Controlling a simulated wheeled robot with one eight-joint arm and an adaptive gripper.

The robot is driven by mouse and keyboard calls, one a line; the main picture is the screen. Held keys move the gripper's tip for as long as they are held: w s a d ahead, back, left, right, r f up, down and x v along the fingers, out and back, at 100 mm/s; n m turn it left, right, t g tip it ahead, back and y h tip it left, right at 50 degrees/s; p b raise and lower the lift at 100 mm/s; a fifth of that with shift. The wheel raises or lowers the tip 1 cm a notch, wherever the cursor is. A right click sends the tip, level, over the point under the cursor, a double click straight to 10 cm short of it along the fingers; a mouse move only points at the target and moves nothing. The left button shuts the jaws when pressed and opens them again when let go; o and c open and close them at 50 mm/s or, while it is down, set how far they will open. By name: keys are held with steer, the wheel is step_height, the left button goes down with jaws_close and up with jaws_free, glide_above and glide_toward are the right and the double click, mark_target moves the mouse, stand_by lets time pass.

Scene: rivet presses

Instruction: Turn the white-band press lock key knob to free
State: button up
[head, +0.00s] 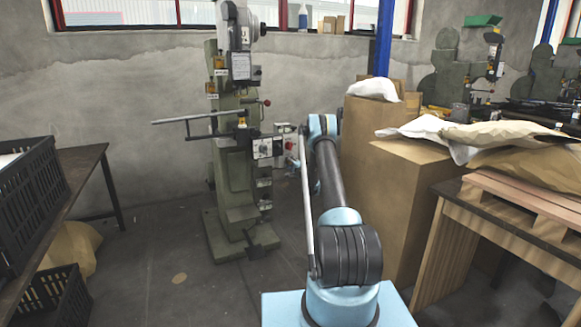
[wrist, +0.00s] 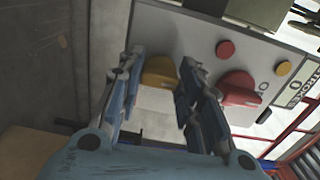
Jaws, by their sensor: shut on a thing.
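The green press (head: 235,170) stands against the wall in the head view, with a pale control panel (head: 266,147) on its front. In the wrist view the panel (wrist: 195,30) is close and tilted. A yellow knob (wrist: 160,72) on it sits between the two fingers of my gripper (wrist: 160,75), which is shut on it. A red knob (wrist: 238,90) is just right of the right finger, apart from the yellow one. My gripper is hard to make out in the head view. I cannot read any free mark by the yellow knob.
A red button (wrist: 225,48) and a small yellow button (wrist: 283,68) are on the panel, near a counter label (wrist: 305,85). A long grey bar (head: 195,117) sticks out left from the press. Cardboard boxes (head: 385,190) stand close on the right. The floor (head: 150,270) in front is open.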

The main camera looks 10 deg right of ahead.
steer(key=shift+a+f, duration=0.1)
steer(key=shift+a, duration=0.1)
steer(key=o, duration=0.9)
steer(key=shift+o, duration=0.8)
steer(key=shift+d, duration=0.1)
steer(key=shift+d, duration=0.1)
steer(key=v, duration=1.2)
